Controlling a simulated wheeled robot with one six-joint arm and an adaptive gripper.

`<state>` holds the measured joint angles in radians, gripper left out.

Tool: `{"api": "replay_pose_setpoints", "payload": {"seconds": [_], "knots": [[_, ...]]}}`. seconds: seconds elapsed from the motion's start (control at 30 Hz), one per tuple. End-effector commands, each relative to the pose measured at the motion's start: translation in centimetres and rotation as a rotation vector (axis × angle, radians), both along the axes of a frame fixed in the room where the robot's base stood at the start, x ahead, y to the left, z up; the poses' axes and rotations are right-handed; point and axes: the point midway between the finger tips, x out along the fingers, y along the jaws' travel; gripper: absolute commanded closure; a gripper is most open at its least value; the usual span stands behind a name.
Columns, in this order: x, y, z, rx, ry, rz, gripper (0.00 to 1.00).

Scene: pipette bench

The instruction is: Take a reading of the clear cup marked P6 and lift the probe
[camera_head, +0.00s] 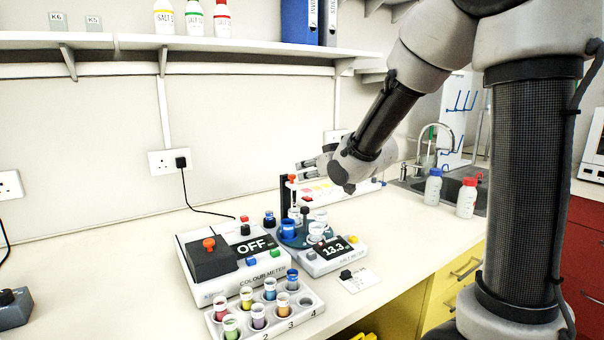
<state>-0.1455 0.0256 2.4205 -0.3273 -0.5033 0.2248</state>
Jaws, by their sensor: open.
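My gripper (304,168) is open and empty, with its fingers pointing left near the top of a dark upright stand. A probe with an orange-red top (292,179) hangs at this stand, just below and left of the fingers; I cannot tell whether they touch it. Its lower end is close to a pale cup (294,213) on a dark round carousel (291,241). More pale or clear cups (317,229) and a blue one (288,229) stand there. No P6 mark is readable. The salt meter (322,258) in front shows 13.3.
A colour meter (213,285) reading OFF stands left of the salt meter. A rack (276,325) of coloured vials is in front. The left bench is mostly clear.

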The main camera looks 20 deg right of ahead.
Motion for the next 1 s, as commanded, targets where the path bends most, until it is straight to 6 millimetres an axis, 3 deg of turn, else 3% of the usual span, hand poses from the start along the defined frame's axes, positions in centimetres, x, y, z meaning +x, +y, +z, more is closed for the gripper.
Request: {"api": "replay_pose_setpoints", "payload": {"seconds": [0.23, 0.7, 0.77, 0.87, 0.97, 1.0], "knots": [[-2.3, -0.7, 1.0, 0.000, 0.001, 0.000, 0.57], [-2.4, -0.8, 0.9, -0.009, 0.003, 0.002, 0.57], [-2.6, -1.1, 0.1, -0.034, 0.033, -0.003, 0.57], [-4.1, -2.7, -3.1, -0.103, 0.163, -0.038, 0.57], [-8.0, -5.5, -7.1, -0.193, 0.383, -0.098, 0.57], [-10.4, -6.8, -7.8, -0.223, 0.472, -0.124, 0.57]]}}
